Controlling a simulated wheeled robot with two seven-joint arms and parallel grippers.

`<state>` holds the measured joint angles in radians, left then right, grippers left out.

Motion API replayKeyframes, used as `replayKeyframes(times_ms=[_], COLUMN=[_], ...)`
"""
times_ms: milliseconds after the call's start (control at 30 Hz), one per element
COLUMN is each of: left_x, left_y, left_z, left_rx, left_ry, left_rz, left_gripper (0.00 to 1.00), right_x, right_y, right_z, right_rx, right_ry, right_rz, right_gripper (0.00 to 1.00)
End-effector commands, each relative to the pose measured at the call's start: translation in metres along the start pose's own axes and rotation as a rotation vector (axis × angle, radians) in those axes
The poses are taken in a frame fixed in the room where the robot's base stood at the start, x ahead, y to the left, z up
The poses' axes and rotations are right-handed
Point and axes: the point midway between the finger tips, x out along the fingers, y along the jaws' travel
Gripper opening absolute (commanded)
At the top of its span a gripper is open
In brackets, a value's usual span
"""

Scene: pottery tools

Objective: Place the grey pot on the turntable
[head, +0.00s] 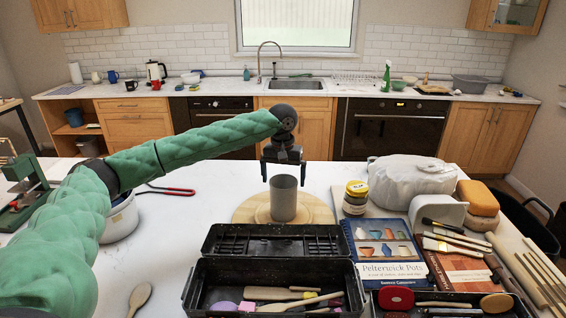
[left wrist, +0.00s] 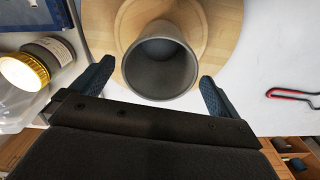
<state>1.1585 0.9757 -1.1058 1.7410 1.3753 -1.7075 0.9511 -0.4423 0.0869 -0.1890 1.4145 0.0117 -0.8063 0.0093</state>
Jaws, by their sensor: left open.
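The grey pot (head: 284,198) stands upright, mouth up, on the round wooden turntable (head: 245,212) in the middle of the table. In the left wrist view the pot (left wrist: 160,68) shows its open mouth, and the turntable (left wrist: 222,30) lies under it. My left gripper (head: 283,173) is above the pot, pointing down, with its fingers spread and nothing between them. In the left wrist view its two fingers (left wrist: 155,85) show to either side of the pot's near rim, apart from it. My right gripper is not in view.
A black toolbox (head: 275,244) stands in front of the turntable. Stacked jars (head: 356,196), a book (head: 385,250) and a white wrapped lump (head: 410,180) are to the right. A white pot (head: 121,220) and red-handled tool (head: 172,191) are left. The table's left-middle is clear.

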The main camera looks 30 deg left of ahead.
Motion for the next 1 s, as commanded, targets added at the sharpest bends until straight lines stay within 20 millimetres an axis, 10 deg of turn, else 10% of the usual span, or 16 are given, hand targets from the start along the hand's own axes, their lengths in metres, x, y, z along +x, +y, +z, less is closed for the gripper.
replayKeyframes(times_ms=[433,1000], left_x=[-0.066,-0.077], left_y=[0.001,0.000], left_z=[-0.001,0.000], left_rx=[0.001,0.001], left_ry=[0.002,0.000], left_rz=[0.001,0.000], left_gripper=[1.00,1.00], right_x=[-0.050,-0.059], right_y=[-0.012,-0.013], right_z=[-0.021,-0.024], right_rx=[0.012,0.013], right_ry=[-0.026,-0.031], right_rz=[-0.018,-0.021], right_gripper=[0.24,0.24])
